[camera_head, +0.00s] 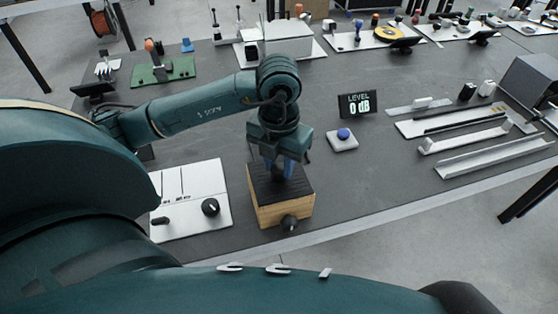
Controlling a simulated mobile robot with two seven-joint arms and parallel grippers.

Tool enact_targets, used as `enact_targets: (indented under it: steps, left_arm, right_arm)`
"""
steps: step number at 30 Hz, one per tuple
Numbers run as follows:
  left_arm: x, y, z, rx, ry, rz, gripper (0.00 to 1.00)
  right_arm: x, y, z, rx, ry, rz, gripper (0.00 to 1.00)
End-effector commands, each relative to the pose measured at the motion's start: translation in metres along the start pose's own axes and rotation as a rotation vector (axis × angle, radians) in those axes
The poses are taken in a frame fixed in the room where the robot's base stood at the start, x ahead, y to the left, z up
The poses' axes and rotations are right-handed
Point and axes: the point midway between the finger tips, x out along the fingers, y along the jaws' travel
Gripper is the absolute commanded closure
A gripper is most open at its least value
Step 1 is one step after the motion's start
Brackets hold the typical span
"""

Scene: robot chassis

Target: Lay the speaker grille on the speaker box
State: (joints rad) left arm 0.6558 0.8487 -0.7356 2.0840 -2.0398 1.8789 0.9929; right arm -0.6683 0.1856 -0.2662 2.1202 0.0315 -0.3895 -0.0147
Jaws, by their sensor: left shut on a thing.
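The speaker box (267,216) is a light wooden block near the table's front edge, left of centre. The speaker grille (299,187) is a dark panel at the top of the box, lined up closely with its edges. I cannot tell whether it rests fully on the box or has a small gap below it. My left gripper (281,171) points down over the middle of the grille and is shut on it. The gripper and wrist hide part of the grille and the box's far side. My right gripper is not in view.
A white panel (193,222) with a black knob lies just left of the box. A dark round part (289,222) is at the box's front. A blue button on a pale base (341,141) and a level display (357,104) stand to the right. Pale rails lie farther right.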

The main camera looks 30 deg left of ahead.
Motion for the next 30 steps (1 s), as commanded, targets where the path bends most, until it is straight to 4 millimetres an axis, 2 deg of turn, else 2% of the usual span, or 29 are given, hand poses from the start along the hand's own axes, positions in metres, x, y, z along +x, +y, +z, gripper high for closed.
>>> enact_targets:
  steps: [3, 4, 13, 22, 26, 30]
  left_arm:
    - [0.002, 0.0, 0.0, 0.0, -0.001, 0.0, 0.97]
    - [0.002, 0.0, 0.0, 0.0, -0.001, 0.0, 0.71]
    - [0.002, 0.0, 0.0, 0.0, 0.0, 0.0, 0.47]
    - [0.001, 0.0, 0.0, 0.0, -0.001, 0.0, 0.47]
    - [-0.017, 0.0, 0.001, 0.0, -0.005, -0.002, 0.47]
    - [-0.048, 0.0, 0.002, 0.001, -0.007, -0.002, 0.47]
  right_arm:
    - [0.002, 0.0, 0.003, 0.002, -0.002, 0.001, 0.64]
    - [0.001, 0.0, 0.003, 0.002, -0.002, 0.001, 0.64]
    - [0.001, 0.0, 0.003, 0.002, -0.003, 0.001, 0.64]
    - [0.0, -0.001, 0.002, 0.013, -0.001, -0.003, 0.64]
    - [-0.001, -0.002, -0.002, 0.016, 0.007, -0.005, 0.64]
    - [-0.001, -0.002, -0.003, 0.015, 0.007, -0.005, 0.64]
